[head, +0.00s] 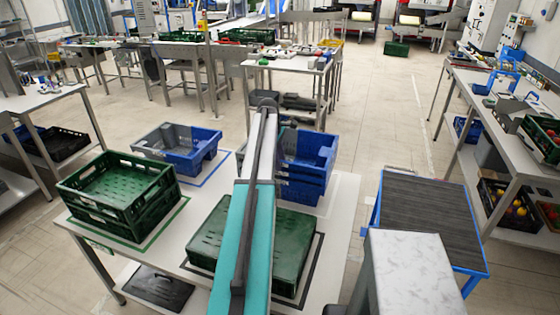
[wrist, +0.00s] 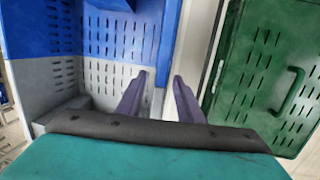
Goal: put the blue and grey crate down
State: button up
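A blue and grey crate (head: 318,180) is at the back right of the white table, partly hidden behind my arm. In the wrist view the crate (wrist: 75,75) fills the left side, with slotted blue and grey faces. My gripper (wrist: 160,75) has one finger on each side of the crate's right edge and appears shut on it; the contact itself is hard to see. In the head view the fingers are hidden. I cannot tell whether the crate's underside touches what is below it.
Another blue and grey crate (head: 205,158) stands inside a blue outline. Stacked dark green crates (head: 122,217) stand on the left. A green crate (head: 212,243) sits in front, near my gripper in the wrist view (wrist: 255,75). A blue-framed conveyor (head: 430,215) is on the right.

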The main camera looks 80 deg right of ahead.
notch_tip(320, 180, up, 12)
jog(key=w+a+b, duration=0.1)
jog(key=b, duration=0.3)
jog(key=shift+w+a, duration=0.25)
jog(key=shift+w, duration=0.15)
dwell(0.5)
